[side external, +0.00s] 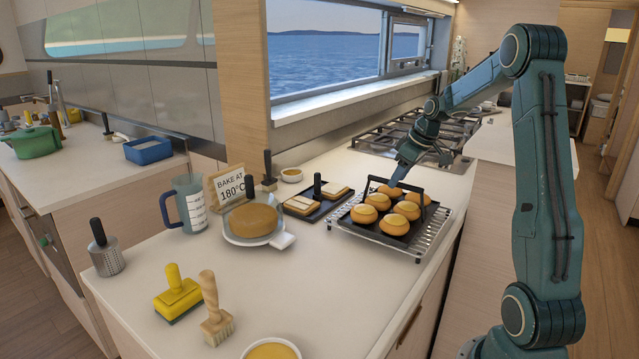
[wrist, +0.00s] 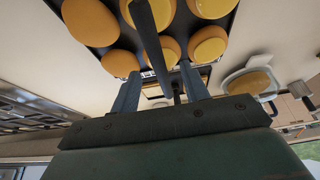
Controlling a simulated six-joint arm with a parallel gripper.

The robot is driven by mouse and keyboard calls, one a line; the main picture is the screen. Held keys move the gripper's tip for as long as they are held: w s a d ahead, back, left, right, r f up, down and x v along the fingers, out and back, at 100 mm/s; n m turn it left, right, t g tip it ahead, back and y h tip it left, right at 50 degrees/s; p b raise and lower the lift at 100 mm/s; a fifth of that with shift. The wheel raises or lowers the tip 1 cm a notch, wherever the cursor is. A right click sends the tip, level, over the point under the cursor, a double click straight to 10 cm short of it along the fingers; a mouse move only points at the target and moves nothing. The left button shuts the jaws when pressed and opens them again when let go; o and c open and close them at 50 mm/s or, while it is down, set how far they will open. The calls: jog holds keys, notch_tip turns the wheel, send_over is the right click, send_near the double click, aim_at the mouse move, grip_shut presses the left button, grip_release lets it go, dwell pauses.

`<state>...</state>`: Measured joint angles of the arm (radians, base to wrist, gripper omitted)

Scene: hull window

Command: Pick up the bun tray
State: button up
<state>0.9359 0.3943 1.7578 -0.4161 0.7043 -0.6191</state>
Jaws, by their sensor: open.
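The bun tray (side external: 375,236) is dark and holds several golden buns. A black arched handle (side external: 415,189) stands over it. It rests on a wire rack on the counter. My gripper (side external: 394,181) points down at the handle's top bar from above. In the wrist view, the tray (wrist: 115,44) and its buns fill the top. There the handle bar (wrist: 152,38) runs down into the gap between the two fingers of my open gripper (wrist: 160,84). Whether a finger touches the bar, I cannot tell.
The wire rack (side external: 440,226) sticks out around the tray. Left of it are a small dark tray of pale slabs (side external: 329,208) with an upright handle and a cake pan (side external: 283,240). A stove (side external: 390,138) lies behind.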

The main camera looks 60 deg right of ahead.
aim_at(393, 198)
jog(key=shift+f, duration=0.15)
jog(key=shift+x, duration=2.5)
jog(key=shift+c, duration=0.4)
grip_shut()
